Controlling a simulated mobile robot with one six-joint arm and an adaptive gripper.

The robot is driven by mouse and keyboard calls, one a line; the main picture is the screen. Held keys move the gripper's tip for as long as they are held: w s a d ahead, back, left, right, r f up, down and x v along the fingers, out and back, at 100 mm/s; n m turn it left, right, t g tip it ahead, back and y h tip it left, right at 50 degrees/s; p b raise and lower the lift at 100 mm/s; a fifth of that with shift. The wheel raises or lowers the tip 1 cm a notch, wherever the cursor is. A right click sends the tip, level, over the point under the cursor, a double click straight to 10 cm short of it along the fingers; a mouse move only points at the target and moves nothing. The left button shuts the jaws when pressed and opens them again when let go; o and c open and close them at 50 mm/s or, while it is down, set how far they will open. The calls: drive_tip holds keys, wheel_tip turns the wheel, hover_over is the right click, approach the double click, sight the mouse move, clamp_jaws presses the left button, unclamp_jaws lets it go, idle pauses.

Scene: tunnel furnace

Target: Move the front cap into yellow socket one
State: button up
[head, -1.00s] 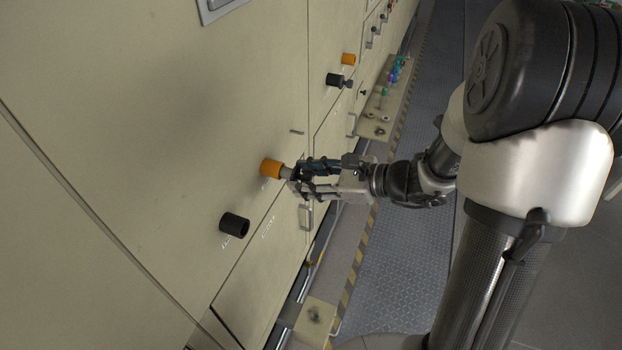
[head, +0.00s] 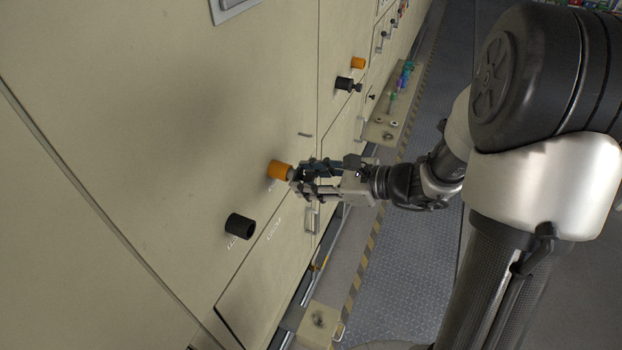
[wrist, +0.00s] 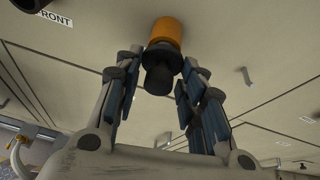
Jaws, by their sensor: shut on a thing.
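The front cap (wrist: 159,72) is a dark, stepped cylinder, held between my gripper's fingers. It lines up with an orange-yellow socket (head: 281,170) on the beige panel. The socket is also at the top of the wrist view (wrist: 166,33). The cap's far end meets the socket's mouth; I cannot tell how deep it sits. In the head view only a small grey part of the cap (head: 292,174) shows between socket and fingers. My gripper (head: 301,180) is shut on the cap, and it also shows in the wrist view (wrist: 161,88).
A black socket (head: 240,226) stands out from the panel at the lower left, near a printed label. Another orange socket (head: 358,63) and a black one (head: 344,84) are farther along. Small handles (head: 311,219) stick out. A ledge (head: 386,131) carries coloured items.

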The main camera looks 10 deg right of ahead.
drive_tip(key=shift+a, duration=0.1)
drive_tip(key=shift+w+a, duration=0.15)
drive_tip(key=shift+a, duration=0.05)
drive_tip(key=shift+w+a+b, duration=0.25)
drive_tip(key=shift+a+b, duration=0.1)
drive_tip(key=o, duration=1.2)
drive_tip(key=shift+p+v, duration=1.15)
drive_tip(key=shift+v, duration=2.4)
